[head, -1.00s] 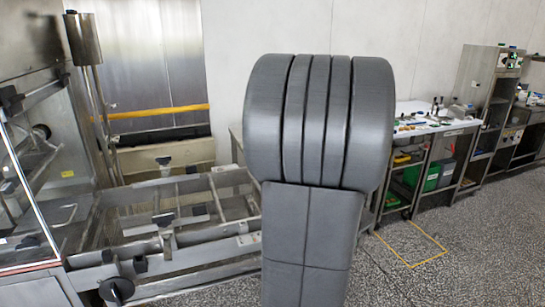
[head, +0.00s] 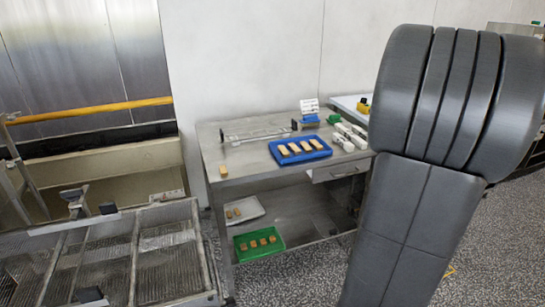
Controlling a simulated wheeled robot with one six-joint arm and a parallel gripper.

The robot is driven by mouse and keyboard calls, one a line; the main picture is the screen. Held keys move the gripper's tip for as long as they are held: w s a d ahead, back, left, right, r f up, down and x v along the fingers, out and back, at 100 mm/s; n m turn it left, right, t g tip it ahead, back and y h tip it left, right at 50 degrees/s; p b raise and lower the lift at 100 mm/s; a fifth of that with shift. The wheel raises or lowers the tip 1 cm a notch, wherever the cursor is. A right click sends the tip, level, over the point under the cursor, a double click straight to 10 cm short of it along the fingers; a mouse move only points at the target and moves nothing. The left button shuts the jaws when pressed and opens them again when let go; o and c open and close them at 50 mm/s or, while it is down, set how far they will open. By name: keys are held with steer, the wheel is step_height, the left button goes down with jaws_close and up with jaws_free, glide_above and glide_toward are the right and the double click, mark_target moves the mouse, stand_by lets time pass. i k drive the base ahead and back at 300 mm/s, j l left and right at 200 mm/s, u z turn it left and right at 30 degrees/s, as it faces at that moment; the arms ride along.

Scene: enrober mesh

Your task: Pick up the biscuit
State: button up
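Several pieces that look like biscuits are in view, and I cannot tell which one the task means. A single small tan biscuit (head: 223,171) stands alone near the front left corner of the steel table (head: 240,160). Several tan biscuits (head: 294,148) lie in a row in a blue tray (head: 318,156) on the table. More brown pieces (head: 258,243) sit in a green tray (head: 276,250) on the lower shelf, and a few are in a pale tray (head: 258,208) beside it. My gripper is not in view; only a large dark grey part of my arm shows at right.
A metal rail fixture (head: 258,134) stands at the back of the table. White devices (head: 349,136) and a small white sign (head: 309,106) are at its right. A mesh conveyor (head: 165,268) fills the lower left. Speckled floor (head: 320,280) is open in front of the table.

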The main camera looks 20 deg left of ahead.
mark_target(224, 171)
steer(key=i+u, duration=0.4)
steer(key=i+l+u, duration=0.15)
steer(key=i+u, duration=0.2)
steer(key=i+l+u, duration=0.25)
steer(key=u, duration=0.15)
steer(key=i+u, duration=0.2)
steer(key=u, duration=0.2)
steer(key=i+l+u, duration=0.15)
steer(key=u, duration=0.25)
steer(key=i+l+u, duration=0.2)
steer(key=u, duration=0.2)
steer(key=i+l+u, duration=0.15)
steer(key=u, duration=0.25)
steer(key=i+l+u, duration=0.1)
steer(key=l+u, duration=0.3)
